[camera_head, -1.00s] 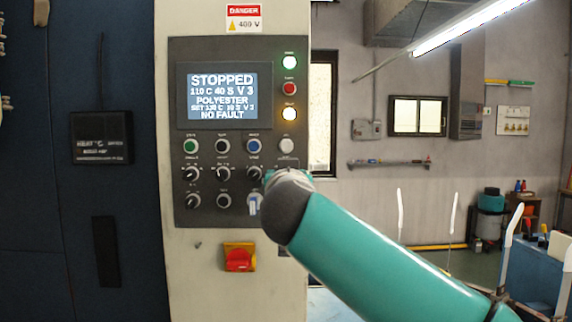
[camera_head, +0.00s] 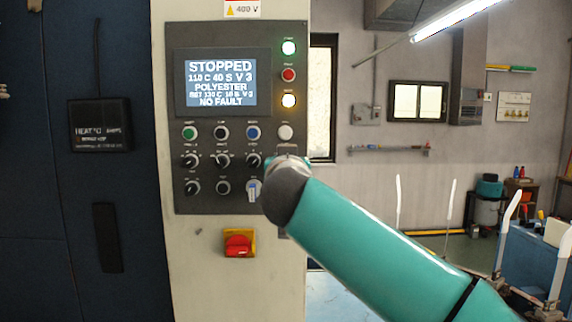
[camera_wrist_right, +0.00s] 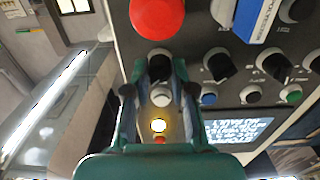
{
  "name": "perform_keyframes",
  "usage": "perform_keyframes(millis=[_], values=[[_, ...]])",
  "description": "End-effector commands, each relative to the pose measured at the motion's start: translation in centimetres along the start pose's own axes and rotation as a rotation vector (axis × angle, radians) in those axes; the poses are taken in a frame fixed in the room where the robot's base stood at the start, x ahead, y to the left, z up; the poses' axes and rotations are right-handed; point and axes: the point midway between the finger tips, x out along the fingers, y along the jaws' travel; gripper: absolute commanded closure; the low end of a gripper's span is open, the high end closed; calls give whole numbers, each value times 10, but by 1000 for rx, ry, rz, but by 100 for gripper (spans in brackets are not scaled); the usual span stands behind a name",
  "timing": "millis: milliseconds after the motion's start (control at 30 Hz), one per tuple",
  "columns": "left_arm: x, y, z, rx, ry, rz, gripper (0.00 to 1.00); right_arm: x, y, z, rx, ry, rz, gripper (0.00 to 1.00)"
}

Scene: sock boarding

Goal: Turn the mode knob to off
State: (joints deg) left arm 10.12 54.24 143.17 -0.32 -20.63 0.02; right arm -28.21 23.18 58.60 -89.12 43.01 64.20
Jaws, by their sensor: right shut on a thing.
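The control panel (camera_head: 211,207) is a dark grey plate with a lit display (camera_head: 222,80) reading "STOPPED" and "NO FAULT". Three black selector knobs show in its knob row: left (camera_head: 190,160), middle (camera_head: 221,160) and right (camera_head: 253,160). My right arm covers the panel's lower right corner. In the right wrist view, turned over, my right gripper (camera_wrist_right: 160,68) is shut on a knob at the end of this row, between the white button (camera_wrist_right: 161,95) and a large red button (camera_wrist_right: 157,18). The fingers hide most of that knob. I cannot read its label or setting. My left gripper is not in view.
A blue and white lever switch (camera_head: 254,191) sits close beside my right wrist. A red rotary switch on a yellow plate (camera_head: 238,244) is below the panel. Green, red and yellow lamps line the panel's right edge. The room to the right is open.

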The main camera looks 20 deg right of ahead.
Motion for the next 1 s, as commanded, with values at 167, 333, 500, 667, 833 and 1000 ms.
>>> perform_keyframes(millis=[167,333,500,667,833,1000], values=[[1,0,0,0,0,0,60,0,0,0,-29,1,-1,100],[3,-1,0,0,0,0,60,0,0,0,-102,1,-1,100],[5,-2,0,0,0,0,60,0,-1,0,-220,1,-1,100],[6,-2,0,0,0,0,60,0,-1,0,-356,1,-1,100],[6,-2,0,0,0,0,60,0,-1,0,-500,1,0,100],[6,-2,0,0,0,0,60,0,-1,0,-624,1,0,100]])
